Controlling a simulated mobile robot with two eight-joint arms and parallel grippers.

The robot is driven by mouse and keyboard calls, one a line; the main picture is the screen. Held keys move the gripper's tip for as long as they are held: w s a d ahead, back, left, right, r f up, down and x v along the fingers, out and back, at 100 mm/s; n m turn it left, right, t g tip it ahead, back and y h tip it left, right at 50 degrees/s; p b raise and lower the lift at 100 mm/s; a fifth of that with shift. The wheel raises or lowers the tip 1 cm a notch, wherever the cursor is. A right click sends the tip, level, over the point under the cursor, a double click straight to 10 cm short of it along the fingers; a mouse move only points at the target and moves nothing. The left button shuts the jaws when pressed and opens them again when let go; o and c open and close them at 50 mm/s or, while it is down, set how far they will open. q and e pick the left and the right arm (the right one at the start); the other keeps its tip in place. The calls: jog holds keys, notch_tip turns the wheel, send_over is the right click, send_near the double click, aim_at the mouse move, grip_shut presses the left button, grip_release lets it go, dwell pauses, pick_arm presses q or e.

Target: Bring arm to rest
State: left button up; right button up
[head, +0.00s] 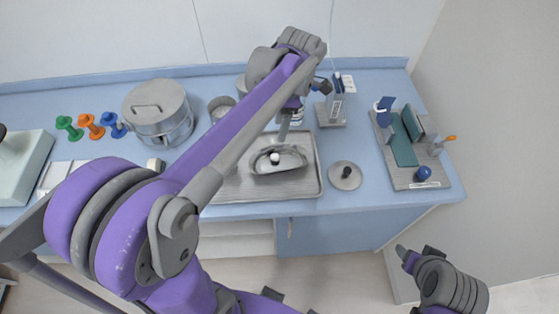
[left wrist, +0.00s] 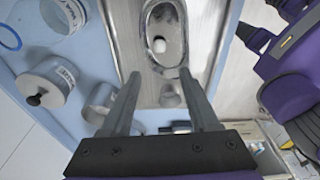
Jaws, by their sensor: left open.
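My left gripper (head: 285,124) hangs from the end of the left arm above the metal tray (head: 313,178), at the back edge of the kidney dish (head: 290,164). In the left wrist view its two fingers (left wrist: 160,74) are spread apart with nothing held between them. The kidney dish (left wrist: 168,68) lies ahead of the fingertips, with a white ball (left wrist: 159,45) in it. Whether the fingers touch the dish is unclear. My right gripper (head: 404,252) is low at the right, off the counter's front; its jaws are not clear.
On the blue counter (head: 400,205) stand a lidded metal drum (head: 158,112), a metal cup (head: 221,107), a bottle stand (head: 332,112), a knobbed lid (head: 345,176) and a grey tray (head: 442,178) with a green book. Colored pegs (head: 93,127) stand at left. My left arm hides part of the counter.

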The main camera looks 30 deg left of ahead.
pick_arm(q)
jog(key=shift+r, duration=0.2)
dwell(0.3)
jog(key=s+d+f+m+t, duration=0.2)
jog(key=s+m, duration=0.5)
jog(key=m, duration=0.5)
jog(key=s+d+f+m+t+h, duration=0.1)
jog(key=s+d+f+m+t, duration=0.2)
jog(key=s+m, duration=0.4)
jog(key=shift+s+d+f+m+t, duration=0.25)
jog(key=shift+f+m+t, duration=0.85)
jog(key=shift+m, duration=1.9)
jog(key=shift+f, duration=0.2)
jog(key=shift+a, duration=0.15)
